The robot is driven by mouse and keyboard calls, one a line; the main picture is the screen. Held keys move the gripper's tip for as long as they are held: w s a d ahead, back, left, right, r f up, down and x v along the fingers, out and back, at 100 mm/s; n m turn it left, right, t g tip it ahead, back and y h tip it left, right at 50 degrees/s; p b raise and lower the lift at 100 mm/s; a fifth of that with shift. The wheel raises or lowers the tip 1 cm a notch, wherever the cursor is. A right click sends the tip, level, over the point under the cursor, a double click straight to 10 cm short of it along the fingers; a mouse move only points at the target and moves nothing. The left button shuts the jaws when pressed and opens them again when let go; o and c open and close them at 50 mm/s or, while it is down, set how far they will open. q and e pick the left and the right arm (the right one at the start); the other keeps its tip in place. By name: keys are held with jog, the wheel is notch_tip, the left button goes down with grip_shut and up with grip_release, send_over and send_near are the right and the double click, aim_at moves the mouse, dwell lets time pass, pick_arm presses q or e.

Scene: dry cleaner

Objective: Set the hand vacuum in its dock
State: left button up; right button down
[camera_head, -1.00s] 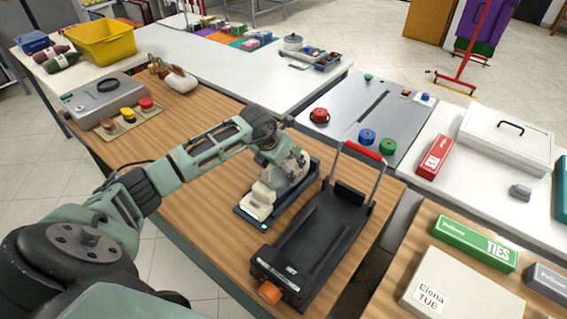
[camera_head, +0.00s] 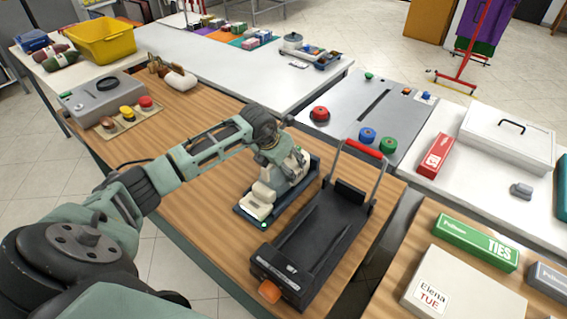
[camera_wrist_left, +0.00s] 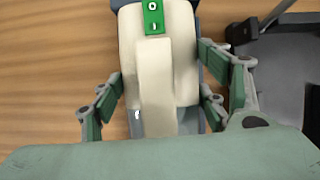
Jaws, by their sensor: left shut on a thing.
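The hand vacuum (camera_head: 259,200) is cream-coloured, with a green strip on top that shows in the left wrist view (camera_wrist_left: 153,17). It lies low over the dark blue dock (camera_head: 247,219), lined up along it; whether it is fully seated I cannot tell. A small green light shows at the dock's near corner. My left gripper (camera_head: 281,178) is shut on the vacuum, with its green finger pads along both sides in the left wrist view (camera_wrist_left: 165,95). The gripper hides the vacuum's rear part. My right gripper is not in view.
A grey device (camera_head: 103,97) and a panel of coloured buttons (camera_head: 126,121) stand at the back left. The wooden counter left of the dock is clear.

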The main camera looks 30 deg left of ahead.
pick_arm(q)
jog(key=o, duration=1.6)
jog(key=shift+r, duration=0.15)
jog(key=shift+c, duration=0.2)
jog(key=o, duration=0.4)
jog(key=shift+s+f, duration=0.1)
jog(key=shift+f, duration=0.1)
jog(key=v, duration=1.2)
jog(key=shift+r, duration=0.1)
